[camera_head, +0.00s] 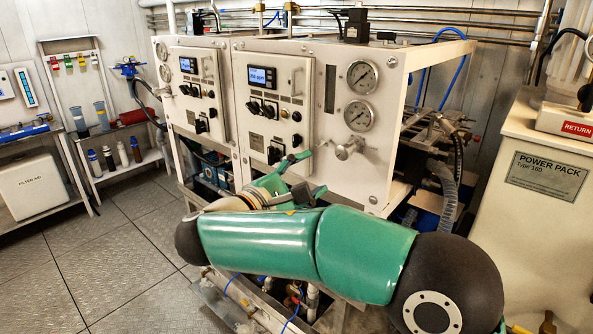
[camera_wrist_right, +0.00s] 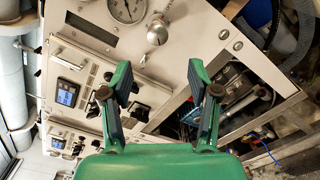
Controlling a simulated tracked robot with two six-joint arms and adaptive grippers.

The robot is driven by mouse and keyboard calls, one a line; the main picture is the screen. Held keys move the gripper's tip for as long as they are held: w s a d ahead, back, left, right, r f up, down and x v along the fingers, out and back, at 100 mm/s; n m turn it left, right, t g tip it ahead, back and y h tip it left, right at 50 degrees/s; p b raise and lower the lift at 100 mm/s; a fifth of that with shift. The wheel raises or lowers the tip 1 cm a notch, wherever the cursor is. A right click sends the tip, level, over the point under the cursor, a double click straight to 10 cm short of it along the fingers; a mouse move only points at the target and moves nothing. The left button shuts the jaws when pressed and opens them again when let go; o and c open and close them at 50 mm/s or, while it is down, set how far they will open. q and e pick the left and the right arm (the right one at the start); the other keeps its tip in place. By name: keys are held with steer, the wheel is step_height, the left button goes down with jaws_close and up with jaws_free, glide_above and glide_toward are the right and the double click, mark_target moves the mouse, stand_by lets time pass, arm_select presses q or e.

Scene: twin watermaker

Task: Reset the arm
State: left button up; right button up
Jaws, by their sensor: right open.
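My right arm, green with dark joints, reaches across the front of the twin watermaker (camera_head: 345,210) in the head view. Its gripper (camera_head: 314,171) is open and empty in front of the right-hand panel, below the gauges. In the right wrist view the two green fingers with dark pads are spread apart (camera_wrist_right: 160,66), with nothing between them. A silver valve knob (camera_head: 347,149) lies beyond the fingertips; it also shows in the right wrist view (camera_wrist_right: 158,30). I cannot tell whether a finger touches the panel. My left gripper is not in view.
Two pressure gauges (camera_head: 362,75) sit above the knob. Switch panels with displays (camera_head: 262,77) are to the left. A power pack cabinet (camera_head: 545,185) stands at the right. Shelves with bottles (camera_head: 122,153) stand at the left, with clear floor (camera_head: 110,245) before them.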

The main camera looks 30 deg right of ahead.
step_height(320, 180, down, 17)
steer(key=w+n+y, duration=0.2)
steer(key=n+y, duration=0.1)
steer(key=y, duration=0.2)
steer(key=s+a+f+g+y, duration=0.2)
steer(key=s+f+y, duration=0.1)
steer(key=f, duration=0.6)
steer(key=s+a+f+g+y, duration=0.2)
steer(key=s+f+g, duration=0.1)
steer(key=f, duration=0.6)
steer(key=s+a+f+m+y, duration=0.5)
steer(key=s+f+m, duration=0.3)
steer(key=s+f, duration=0.1)
steer(key=s+a+f+m+g+y, duration=0.1)
steer(key=s+a+f+m+y, duration=0.4)
steer(key=s+f+m, duration=0.3)
steer(key=shift+s+a+f+m+y, duration=0.3)
steer(key=shift+s+f, duration=0.95)
steer(key=shift+f, duration=0.5)
steer(key=shift+c, duration=0.2)
